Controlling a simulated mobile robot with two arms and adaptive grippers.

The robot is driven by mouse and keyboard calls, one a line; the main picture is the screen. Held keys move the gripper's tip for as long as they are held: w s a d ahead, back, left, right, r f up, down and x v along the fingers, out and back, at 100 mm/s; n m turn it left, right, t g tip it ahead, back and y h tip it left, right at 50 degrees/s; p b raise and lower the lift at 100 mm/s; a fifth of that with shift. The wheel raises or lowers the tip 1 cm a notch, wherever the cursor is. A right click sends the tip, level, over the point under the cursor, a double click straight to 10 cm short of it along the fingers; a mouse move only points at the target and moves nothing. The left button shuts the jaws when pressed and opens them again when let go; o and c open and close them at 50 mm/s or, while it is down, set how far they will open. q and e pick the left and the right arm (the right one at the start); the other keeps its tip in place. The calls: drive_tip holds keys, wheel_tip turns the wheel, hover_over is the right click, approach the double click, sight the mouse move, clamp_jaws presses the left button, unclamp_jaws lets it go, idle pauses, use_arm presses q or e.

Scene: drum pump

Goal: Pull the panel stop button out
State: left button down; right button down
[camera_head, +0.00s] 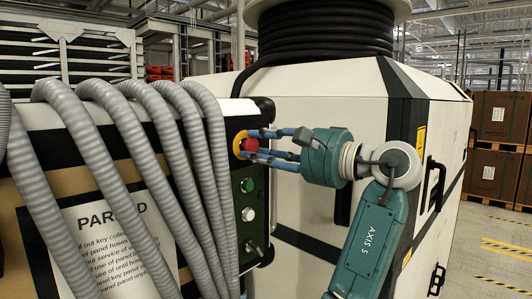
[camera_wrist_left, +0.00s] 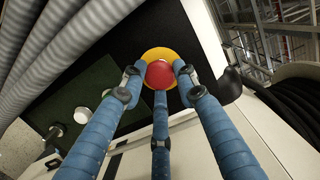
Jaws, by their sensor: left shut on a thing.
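The red stop button (camera_head: 251,146) with its yellow ring (camera_head: 239,143) sits at the top of the black control strip (camera_head: 262,185) at the panel's right edge. My left gripper (camera_head: 249,145) reaches it from the right, with blue fingers above and below the red head. In the left wrist view the red button (camera_wrist_left: 159,75) lies between the three fingertips (camera_wrist_left: 158,72), the yellow ring (camera_wrist_left: 158,53) behind it. The gripper is shut on the button. I cannot tell how far out the button stands. My right gripper is not in view.
Below the stop button are a green button (camera_head: 247,185), a white button (camera_head: 248,214) and a switch (camera_head: 254,248). Several grey hoses (camera_head: 171,130) hang over the panel's front, close left of the strip. A white machine cabinet (camera_head: 330,95) stands behind the gripper.

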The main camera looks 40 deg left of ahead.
use_arm(q)
drive_tip(key=shift+f, duration=0.1)
drive_tip(key=c, duration=1.3)
unclamp_jaws()
drive_tip(key=shift+d, duration=0.3)
drive_tip(key=w+d, duration=0.1)
drive_tip(key=d, duration=1.1)
drive_tip(key=shift+w, duration=0.15)
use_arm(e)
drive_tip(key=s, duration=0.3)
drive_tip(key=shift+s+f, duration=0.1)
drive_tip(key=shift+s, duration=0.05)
